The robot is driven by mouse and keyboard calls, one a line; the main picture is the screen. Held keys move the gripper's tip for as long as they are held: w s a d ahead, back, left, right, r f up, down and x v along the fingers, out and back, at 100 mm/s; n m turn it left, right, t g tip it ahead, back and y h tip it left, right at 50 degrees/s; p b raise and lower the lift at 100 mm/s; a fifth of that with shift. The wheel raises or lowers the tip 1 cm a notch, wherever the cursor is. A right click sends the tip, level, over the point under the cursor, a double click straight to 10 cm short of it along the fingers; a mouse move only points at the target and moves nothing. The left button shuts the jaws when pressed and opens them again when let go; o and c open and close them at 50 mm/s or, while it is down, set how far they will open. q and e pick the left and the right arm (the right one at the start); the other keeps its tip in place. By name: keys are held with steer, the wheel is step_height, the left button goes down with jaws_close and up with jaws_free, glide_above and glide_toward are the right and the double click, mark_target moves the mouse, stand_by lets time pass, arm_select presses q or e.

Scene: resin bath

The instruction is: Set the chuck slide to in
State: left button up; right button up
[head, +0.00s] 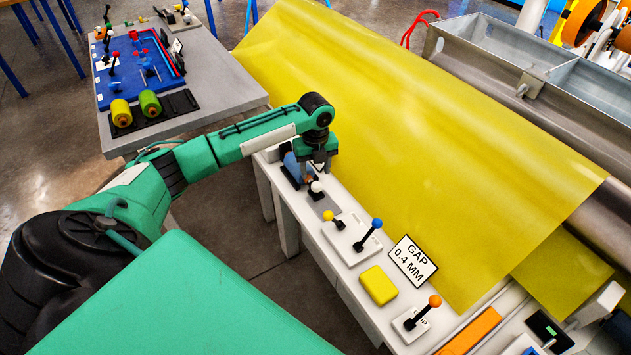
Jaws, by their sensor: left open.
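My left gripper (317,171) is over the far end of the narrow white bench (351,285), pointing down with its jaws apart. Just under its fingertips is a white knob (317,187) on a dark base, which seems to be the chuck slide. I cannot tell whether the fingers touch the knob. No label shows there, and the slide's position cannot be read. A blue part (291,166) on a black base sits just left of the gripper, partly hidden by it. My right gripper is not in view.
Nearer on the bench are a yellow-knobbed lever (329,216), a blue-knobbed lever (376,224), a yellow block (378,285), an orange-knobbed lever (434,301) and a "GAP 0.4 MM" sign (412,261). A yellow sheet (420,130) slopes along the right side. A grey table (215,75) stands behind left.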

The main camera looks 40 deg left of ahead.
mark_target(315, 183)
arm_select(q)
step_height(315, 183, up, 7)
steer(key=shift+f, duration=0.2)
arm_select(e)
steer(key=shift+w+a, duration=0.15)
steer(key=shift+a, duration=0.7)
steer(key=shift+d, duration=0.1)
